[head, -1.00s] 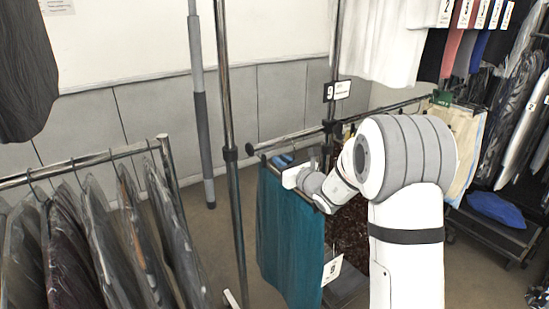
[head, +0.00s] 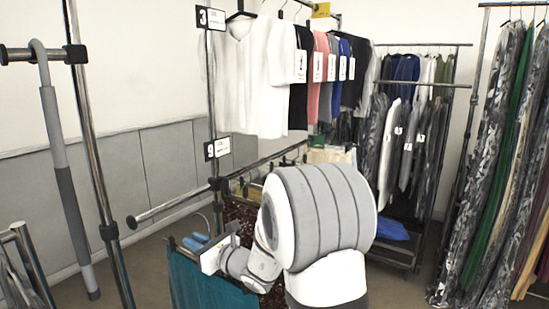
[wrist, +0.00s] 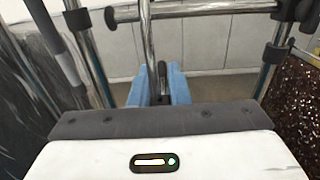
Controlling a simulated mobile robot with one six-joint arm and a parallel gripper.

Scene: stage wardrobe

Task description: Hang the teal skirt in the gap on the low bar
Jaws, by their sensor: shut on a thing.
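The teal skirt (head: 205,290) hangs from its hanger at the bottom of the head view; its lower part is cut off. My gripper (head: 194,242) has its blue fingers shut on the top of the skirt's hanger. The low bar (head: 170,207) runs from a round end knob at left back to the right. Its left stretch is bare. A dark sequined garment (head: 240,215) hangs right of the upright post. The skirt is apart from the bar, in front of it.
An upper bar holds a white shirt (head: 258,75) and several tagged garments. Number tag 9 (head: 217,149) is on the post. A grey pole (head: 68,190) and chrome upright (head: 98,140) stand left. More racks fill the right, with a blue cloth (head: 388,229) on a low shelf.

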